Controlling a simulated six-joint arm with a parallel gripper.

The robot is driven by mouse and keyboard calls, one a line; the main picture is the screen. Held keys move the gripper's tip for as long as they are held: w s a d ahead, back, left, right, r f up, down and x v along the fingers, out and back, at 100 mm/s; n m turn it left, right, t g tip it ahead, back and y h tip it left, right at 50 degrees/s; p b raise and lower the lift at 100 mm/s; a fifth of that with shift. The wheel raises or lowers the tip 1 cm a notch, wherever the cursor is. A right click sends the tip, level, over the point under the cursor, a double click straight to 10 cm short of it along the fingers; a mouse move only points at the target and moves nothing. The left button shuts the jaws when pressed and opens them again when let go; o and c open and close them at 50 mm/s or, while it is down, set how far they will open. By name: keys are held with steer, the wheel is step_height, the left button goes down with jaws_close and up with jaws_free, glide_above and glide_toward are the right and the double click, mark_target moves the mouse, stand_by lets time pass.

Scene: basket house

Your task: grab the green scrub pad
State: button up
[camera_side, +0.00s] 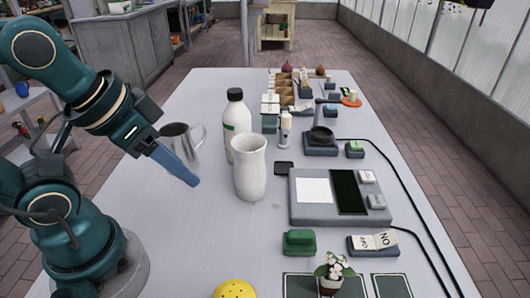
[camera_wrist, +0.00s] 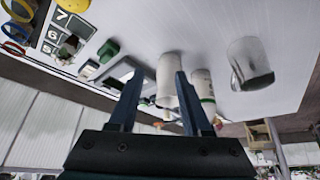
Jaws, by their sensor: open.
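A green block-like pad (camera_side: 299,241), which looks like the scrub pad, lies on the table near the front, left of the ON/OFF switch. It also shows in the wrist view (camera_wrist: 108,51), at the upper left. My gripper (camera_side: 192,181) hangs above the left part of the table, up and to the left of the pad and well apart from it. In the wrist view my gripper (camera_wrist: 158,76) has its two fingers wide apart with nothing held between them.
A white vase (camera_side: 249,168), a white bottle (camera_side: 236,115) and a metal pitcher (camera_side: 180,145) stand near my gripper. A grey board (camera_side: 310,215), a switch (camera_side: 373,244), a flower pot (camera_side: 330,284) and a yellow dotted object (camera_side: 235,289) surround the pad.

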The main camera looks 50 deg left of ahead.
steer(key=shift+o, duration=0.6)
